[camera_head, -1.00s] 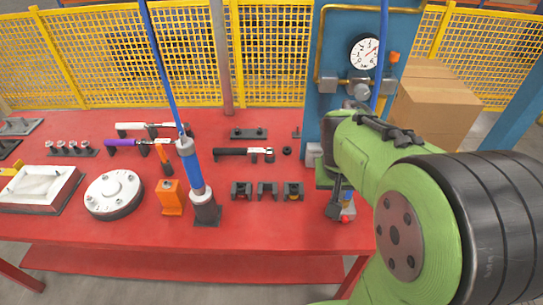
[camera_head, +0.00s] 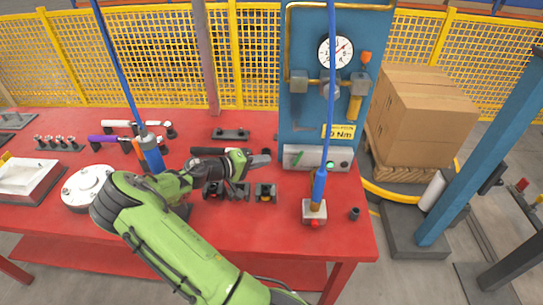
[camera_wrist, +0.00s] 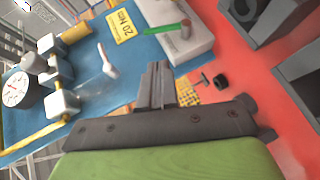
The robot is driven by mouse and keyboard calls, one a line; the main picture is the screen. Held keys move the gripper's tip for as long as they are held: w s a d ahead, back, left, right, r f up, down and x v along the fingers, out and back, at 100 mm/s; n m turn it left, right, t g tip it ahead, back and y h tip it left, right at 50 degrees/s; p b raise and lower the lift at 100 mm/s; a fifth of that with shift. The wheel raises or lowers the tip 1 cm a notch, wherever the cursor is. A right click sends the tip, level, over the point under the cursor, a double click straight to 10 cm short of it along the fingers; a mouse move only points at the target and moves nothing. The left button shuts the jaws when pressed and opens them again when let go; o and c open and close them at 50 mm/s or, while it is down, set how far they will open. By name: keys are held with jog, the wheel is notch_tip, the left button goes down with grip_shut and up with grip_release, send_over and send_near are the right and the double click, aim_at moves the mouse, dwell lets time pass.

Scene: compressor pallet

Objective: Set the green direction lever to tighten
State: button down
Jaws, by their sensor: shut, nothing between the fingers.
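The green direction lever (camera_head: 297,157) is a small slanted bar on the front of the grey box (camera_head: 318,163) at the foot of the blue panel. In the wrist view, the green lever (camera_wrist: 165,30) lies against the pale box (camera_wrist: 150,12), beyond and slightly right of the fingers. My gripper (camera_head: 265,158) is shut and empty, left of the box and apart from the lever. Its dark fingers (camera_wrist: 157,85) point toward the panel in the wrist view. A yellow torque label (camera_head: 339,131) is above the box.
A blue tool (camera_head: 319,185) stands in a block right of my gripper. Black holders (camera_head: 265,192) sit below the gripper. Cartons (camera_head: 425,115) stand behind right.

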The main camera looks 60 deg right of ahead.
jog(key=b+x, duration=0.1)
jog(key=x, duration=0.9)
dwell(0.4)
